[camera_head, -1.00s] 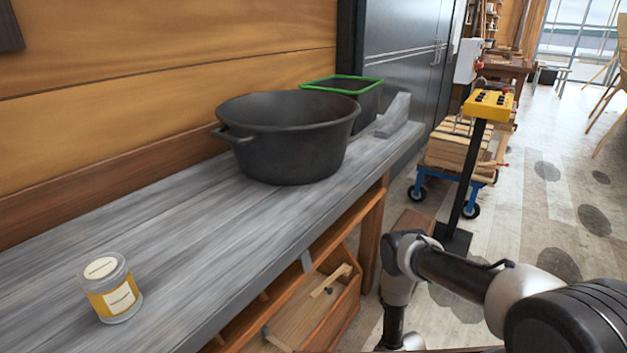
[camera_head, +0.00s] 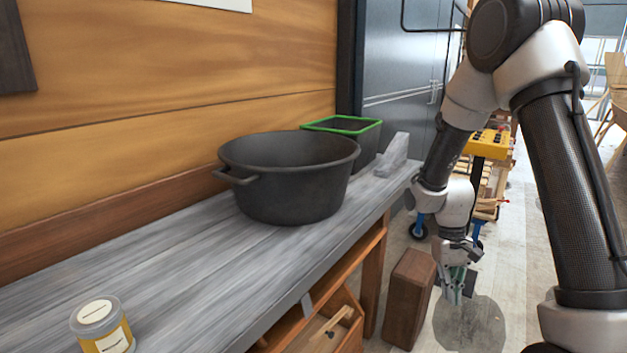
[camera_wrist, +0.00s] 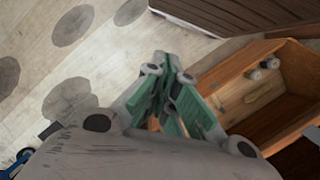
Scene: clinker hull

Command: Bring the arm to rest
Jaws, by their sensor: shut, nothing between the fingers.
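My gripper (camera_head: 459,291) hangs at the end of my arm, pointing down beside the right end of the grey workbench (camera_head: 183,265). It is over the floor, near a brown wooden block (camera_head: 409,298). In the wrist view my gripper (camera_wrist: 168,62) shows its green-lined fingers together, with nothing seen between them. My arm is raised and bent on the right side of the head view.
A black pot (camera_head: 292,180), a green-rimmed black bin (camera_head: 344,135) and a yellow-labelled jar (camera_head: 102,328) stand on the bench. An open wooden box (camera_wrist: 262,95) is beside my gripper. A yellow control stand (camera_head: 487,144) is behind my arm. Patchy floor lies clear nearby.

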